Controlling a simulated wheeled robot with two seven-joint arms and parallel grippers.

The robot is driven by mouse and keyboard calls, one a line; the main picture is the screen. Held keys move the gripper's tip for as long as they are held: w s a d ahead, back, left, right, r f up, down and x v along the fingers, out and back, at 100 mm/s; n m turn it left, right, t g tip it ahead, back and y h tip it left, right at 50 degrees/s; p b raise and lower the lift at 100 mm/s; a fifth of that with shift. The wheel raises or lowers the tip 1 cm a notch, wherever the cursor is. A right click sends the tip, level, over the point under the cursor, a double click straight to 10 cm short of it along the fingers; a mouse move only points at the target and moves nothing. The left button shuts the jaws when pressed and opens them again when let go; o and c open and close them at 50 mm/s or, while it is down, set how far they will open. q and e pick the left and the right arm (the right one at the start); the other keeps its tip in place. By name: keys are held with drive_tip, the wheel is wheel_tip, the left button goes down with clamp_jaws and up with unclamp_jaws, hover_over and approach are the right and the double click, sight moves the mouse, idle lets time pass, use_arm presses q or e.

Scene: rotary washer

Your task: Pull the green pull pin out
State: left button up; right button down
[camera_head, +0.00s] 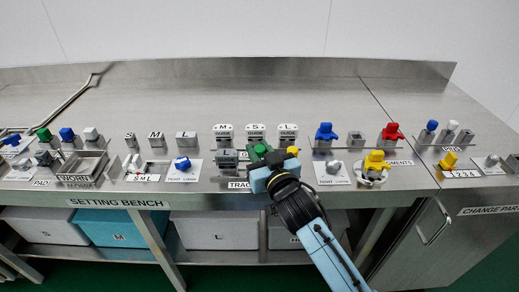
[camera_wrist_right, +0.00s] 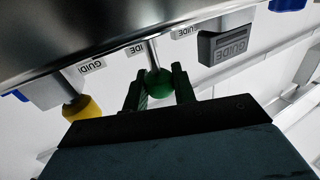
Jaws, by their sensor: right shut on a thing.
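The green pull pin (camera_head: 260,149) is at the front of the middle guide station on the bench, partly hidden by my right gripper in the head view. In the right wrist view, the pin's round green knob (camera_wrist_right: 158,83) sits between the two dark green fingers of my right gripper (camera_wrist_right: 157,90). The gripper is shut on the knob. A bare metal shaft (camera_wrist_right: 152,52) runs from the knob up toward the guide block. How far the pin sits in its hole cannot be told. My left gripper is not in view.
A yellow-knobbed pin (camera_wrist_right: 84,108) is beside the green one, and also shows in the head view (camera_head: 293,150). White blocks marked GUIDE (camera_head: 222,133) stand behind. A grey guide block (camera_wrist_right: 226,42) is close by.

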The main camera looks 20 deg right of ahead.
sight(262, 154)
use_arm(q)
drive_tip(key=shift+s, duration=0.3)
use_arm(e)
drive_tip(key=shift+r, duration=0.15)
drive_tip(key=c, duration=1.2)
unclamp_jaws()
drive_tip(key=shift+o, duration=0.2)
drive_tip(key=shift+s, duration=0.5)
drive_tip(key=s, duration=0.2)
drive_tip(key=shift+s+d+p, duration=0.2)
drive_tip(key=shift+s+p, duration=0.15)
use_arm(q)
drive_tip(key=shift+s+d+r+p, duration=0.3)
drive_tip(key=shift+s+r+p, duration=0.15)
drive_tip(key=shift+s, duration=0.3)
use_arm(e)
drive_tip(key=s+d, duration=0.1)
drive_tip(key=s, duration=0.8)
drive_tip(key=shift+s, duration=0.3)
